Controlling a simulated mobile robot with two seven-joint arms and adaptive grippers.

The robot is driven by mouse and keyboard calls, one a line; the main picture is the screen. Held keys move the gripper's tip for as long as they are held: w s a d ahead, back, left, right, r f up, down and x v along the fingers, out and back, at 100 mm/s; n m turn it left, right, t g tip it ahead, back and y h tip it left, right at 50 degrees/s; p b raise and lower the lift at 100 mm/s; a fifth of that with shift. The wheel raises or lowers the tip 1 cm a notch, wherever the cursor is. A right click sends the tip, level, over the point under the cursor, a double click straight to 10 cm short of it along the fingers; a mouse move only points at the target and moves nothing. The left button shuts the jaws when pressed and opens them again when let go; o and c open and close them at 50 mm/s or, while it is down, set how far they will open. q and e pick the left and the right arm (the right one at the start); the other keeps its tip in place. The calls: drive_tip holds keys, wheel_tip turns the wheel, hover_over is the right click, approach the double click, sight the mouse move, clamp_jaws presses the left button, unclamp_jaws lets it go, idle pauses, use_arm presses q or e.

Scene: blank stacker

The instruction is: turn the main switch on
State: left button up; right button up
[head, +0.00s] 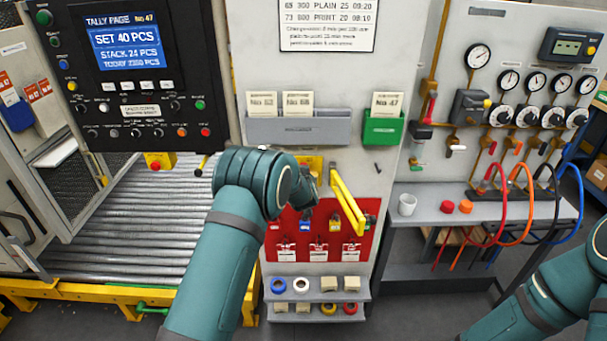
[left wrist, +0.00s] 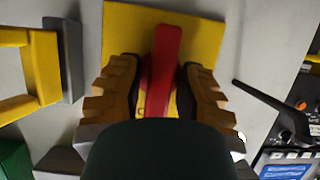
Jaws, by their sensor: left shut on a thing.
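The main switch shows in the left wrist view as a red handle (left wrist: 165,55) on a yellow plate (left wrist: 220,42). The handle runs lengthwise up the picture between my fingers. My left gripper (left wrist: 160,75) is shut on this handle, with one ridged finger on each side. In the head view, my left gripper (head: 311,188) is at the grey panel, mostly behind my wrist. Only a bit of the yellow plate (head: 313,161) shows there, and the red handle is hidden. Only part of my right arm shows at the lower right; its gripper is out of view.
A yellow bar (head: 346,205) sticks out just right of my left gripper. A red board (head: 281,247) with padlocks and tags hangs below. A grey bin (head: 290,131) and a green bin (head: 383,130) are above. A control panel (head: 125,65) stands left, a bench (head: 430,215) right.

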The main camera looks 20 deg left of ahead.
use_arm(q)
drive_tip(key=shift+r, duration=0.15)
clamp_jaws()
drive_tip(key=o, duration=0.9)
unclamp_jaws()
drive_tip(key=shift+w, duration=0.1)
drive_tip(key=shift+w+f, duration=0.15)
drive_tip(key=shift+f, duration=0.1)
drive_tip(key=shift+s+r, duration=0.1)
drive_tip(key=shift+s, duration=0.15)
drive_tip(key=v, duration=1.1)
drive_tip(key=shift+s+r, duration=0.15)
drive_tip(key=shift+s, duration=0.1)
